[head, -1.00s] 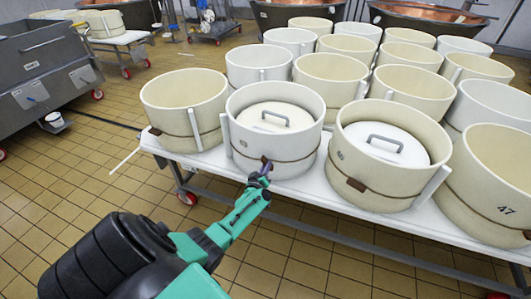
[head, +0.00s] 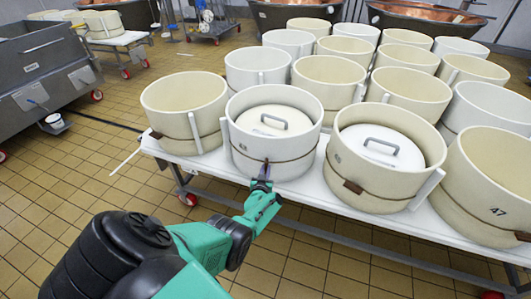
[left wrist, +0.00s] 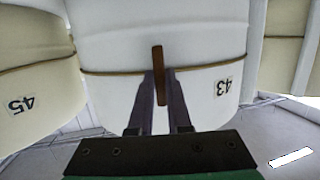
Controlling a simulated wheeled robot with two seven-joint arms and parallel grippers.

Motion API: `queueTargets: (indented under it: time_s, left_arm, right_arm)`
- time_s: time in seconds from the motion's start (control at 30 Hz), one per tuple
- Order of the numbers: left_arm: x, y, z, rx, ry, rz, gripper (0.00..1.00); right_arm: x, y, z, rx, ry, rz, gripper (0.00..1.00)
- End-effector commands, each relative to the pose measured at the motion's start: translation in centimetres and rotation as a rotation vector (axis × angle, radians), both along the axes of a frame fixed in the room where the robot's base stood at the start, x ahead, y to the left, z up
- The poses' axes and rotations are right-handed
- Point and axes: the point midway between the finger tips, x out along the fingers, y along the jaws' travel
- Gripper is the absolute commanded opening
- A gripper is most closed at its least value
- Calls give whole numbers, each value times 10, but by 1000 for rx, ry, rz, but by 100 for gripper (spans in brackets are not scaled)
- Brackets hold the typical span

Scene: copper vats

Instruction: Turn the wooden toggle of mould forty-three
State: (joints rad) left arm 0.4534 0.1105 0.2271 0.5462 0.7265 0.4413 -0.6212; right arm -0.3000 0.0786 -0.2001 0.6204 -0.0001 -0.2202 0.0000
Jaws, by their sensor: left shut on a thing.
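Mould forty-three is a white round tub (head: 240,150) with a lid inside, at the table's front edge in the head view. In the left wrist view it fills the middle, its label 43 (left wrist: 222,87) upside down. A brown band runs round it. The wooden toggle (left wrist: 158,62) stands upright across this band in the left wrist view, and shows small in the head view (head: 266,167). My left gripper (left wrist: 160,78) is shut on the toggle, one dark finger on each side, in front of the tub wall. My right gripper is not in view.
A mould labelled 45 (left wrist: 27,105) stands beside it; in the head view a lidded cream mould (head: 365,180) stands to the right and an open one (head: 170,95) to the left. Several more crowd the white table (head: 310,190). Tiled floor in front is clear.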

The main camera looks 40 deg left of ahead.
Motion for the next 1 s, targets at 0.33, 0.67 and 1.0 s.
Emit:
queueTargets:
  time_s: [0.33,0.67,1.0]
  left_arm:
    - [1,1,2,12,3,-1,0]
    - [1,1,1,11,3,0,46]
    - [-16,-10,11,8,7,-1,46]
  right_arm:
    - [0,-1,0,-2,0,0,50]
    - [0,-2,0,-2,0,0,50]
    - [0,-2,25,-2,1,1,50]
